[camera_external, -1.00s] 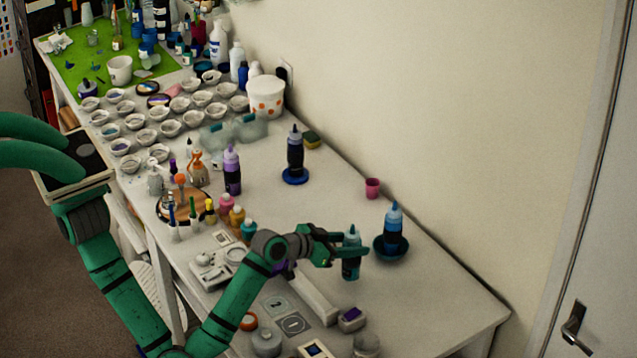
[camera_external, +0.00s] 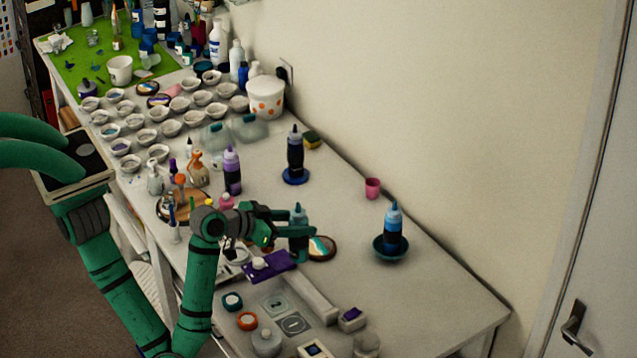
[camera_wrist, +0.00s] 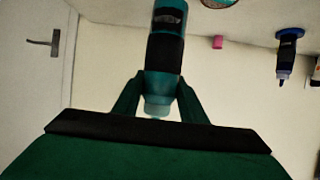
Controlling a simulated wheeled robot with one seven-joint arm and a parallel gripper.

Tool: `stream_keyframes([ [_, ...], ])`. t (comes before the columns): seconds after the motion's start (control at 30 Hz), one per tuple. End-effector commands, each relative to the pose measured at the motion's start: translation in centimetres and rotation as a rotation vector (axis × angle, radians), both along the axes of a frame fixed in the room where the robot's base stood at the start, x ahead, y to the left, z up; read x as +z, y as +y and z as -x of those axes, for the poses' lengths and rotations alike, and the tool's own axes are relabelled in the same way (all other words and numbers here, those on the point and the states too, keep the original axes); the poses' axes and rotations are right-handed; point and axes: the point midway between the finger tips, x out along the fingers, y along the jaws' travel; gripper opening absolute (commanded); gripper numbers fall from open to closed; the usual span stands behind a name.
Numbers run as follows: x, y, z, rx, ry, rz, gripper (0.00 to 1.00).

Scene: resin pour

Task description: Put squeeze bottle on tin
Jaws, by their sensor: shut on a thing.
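My gripper (camera_external: 300,240) is shut on a teal squeeze bottle (camera_external: 298,214), which is upright and partly hidden by the fingers. In the wrist view the picture is upside down; the bottle (camera_wrist: 166,45) sits between the two fingers with its cap toward the bottom. A flat round tin-like disc with a coloured top (camera_external: 322,248) lies just right of the gripper. Its left part is hidden. I cannot be sure that this is the tin. I cannot tell whether the bottle's base touches anything.
A blue bottle (camera_external: 393,228) stands in a dark teal bowl (camera_external: 377,252) to the right. A dark bottle (camera_external: 295,152) stands on a blue disc (camera_external: 295,180) behind. A purple bottle (camera_external: 232,170) and a pink cup (camera_external: 372,188) stand nearby. The table's right front is clear.

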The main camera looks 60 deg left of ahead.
Motion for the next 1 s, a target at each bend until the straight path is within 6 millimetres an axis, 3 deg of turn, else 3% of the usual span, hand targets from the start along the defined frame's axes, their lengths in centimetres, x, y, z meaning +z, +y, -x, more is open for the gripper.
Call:
stream_keyframes([
  [0.17, 1.5, -3.8, 0.8, -0.09, -0.006, 0.017, 0.1],
  [0.5, 5.4, -15.4, 6.1, -0.395, -0.007, 0.022, 0.1],
  [0.6, 5.9, -17.5, 7.6, -0.455, -0.005, 0.012, 0.1],
  [0.77, 6.2, -19.3, 8.9, -0.507, -0.002, 0.002, 0.1],
  [1.0, 4.5, -22.0, 6.3, -0.516, 0.003, -0.003, 0.1],
])
